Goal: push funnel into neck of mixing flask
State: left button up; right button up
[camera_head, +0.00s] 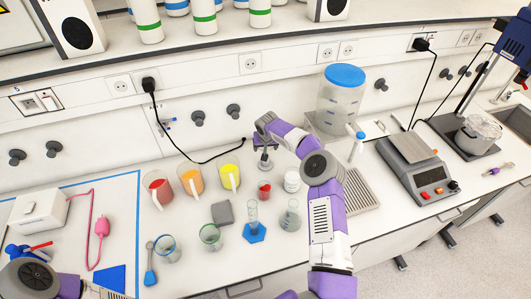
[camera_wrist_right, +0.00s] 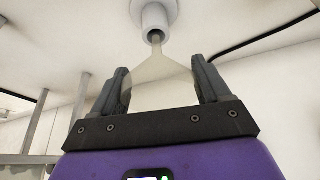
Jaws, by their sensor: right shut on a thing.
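My right gripper (camera_head: 264,145) hangs at the end of the right arm above the back of the bench. In the right wrist view its two fingers (camera_wrist_right: 162,76) are closed on a pale, translucent funnel (camera_wrist_right: 158,68). The funnel's narrow stem points up the picture and overlaps the opening of a white round fitting (camera_wrist_right: 154,18); I cannot tell whether it is inside or only in line.
Red, orange and yellow beakers (camera_head: 193,181) stand left of the gripper. A blue-lidded container (camera_head: 341,98) is behind the right arm.

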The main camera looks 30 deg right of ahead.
jog(key=r, duration=0.5)
jog(key=r+b, duration=0.1)
jog(key=r, duration=0.1)
jog(key=shift+s+a+r, duration=0.25)
jog(key=s+a+r+n+b, duration=0.1)
jog(key=s+a+r, duration=0.1)
jog(key=s+r, duration=0.4)
jog(key=m+b, duration=0.1)
jog(key=b, duration=0.5)
send_over(292, 213)
jog(key=w+d, duration=0.2)
jog(key=f, duration=0.4)
jog(key=shift+s+a+f, duration=0.1)
jog(key=shift+a+f, duration=0.1)
jog(key=shift+f, duration=0.05)
jog(key=shift+b, duration=0.5)
jog(key=shift+f+b, duration=2.2)
jog(key=shift+b, duration=0.3)
